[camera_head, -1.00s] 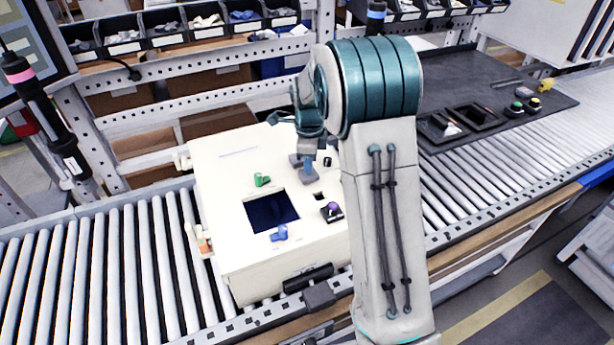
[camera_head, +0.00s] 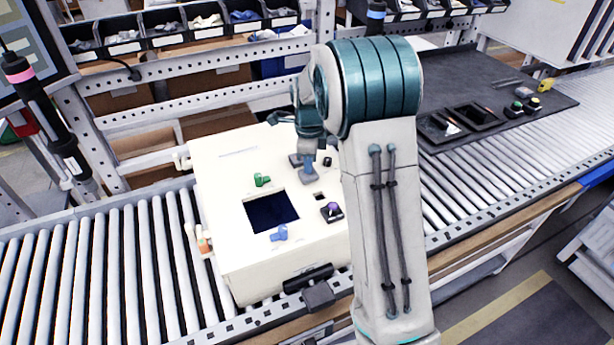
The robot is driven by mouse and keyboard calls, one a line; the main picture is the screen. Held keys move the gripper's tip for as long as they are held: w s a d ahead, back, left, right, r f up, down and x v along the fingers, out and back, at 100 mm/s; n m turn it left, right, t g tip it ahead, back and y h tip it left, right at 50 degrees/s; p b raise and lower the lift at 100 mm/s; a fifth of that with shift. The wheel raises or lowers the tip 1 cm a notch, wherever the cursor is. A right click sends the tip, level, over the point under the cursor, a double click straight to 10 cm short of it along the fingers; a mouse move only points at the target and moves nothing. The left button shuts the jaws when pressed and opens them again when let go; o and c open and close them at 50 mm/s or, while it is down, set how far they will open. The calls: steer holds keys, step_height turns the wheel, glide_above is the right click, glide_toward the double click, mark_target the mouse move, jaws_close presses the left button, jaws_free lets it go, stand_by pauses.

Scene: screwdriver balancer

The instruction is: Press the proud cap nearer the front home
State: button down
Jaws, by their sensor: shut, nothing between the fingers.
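A cream box (camera_head: 235,250) sits on the roller conveyor, with a dark square opening (camera_head: 271,212) in its top. A green fitting (camera_head: 262,180) stands behind the opening and a blue fitting (camera_head: 279,233) at its front edge. A purple-topped knob on a dark base (camera_head: 332,211) is to the right. A small black piece (camera_head: 328,162) stands farther back. I cannot tell from this view which of these are caps or how proud they sit. My gripper (camera_head: 305,172) is shut and empty, low over the back right of the box top; contact is unclear. My arm hides the box's right side.
Orange and white pieces (camera_head: 204,243) are at the box's left side. A black handle-like bar (camera_head: 308,277) is on its front. Rollers (camera_head: 110,260) lie clear to the left. A dark mat (camera_head: 460,85) with trays and buttons is at the back right. Bin shelves stand behind.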

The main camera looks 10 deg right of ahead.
steer(key=shift+f, duration=0.4)
stand_by(0.4)
steer(key=shift+r, duration=0.1)
steer(key=shift+r+p, duration=1.6)
steer(key=shift+r, duration=0.9)
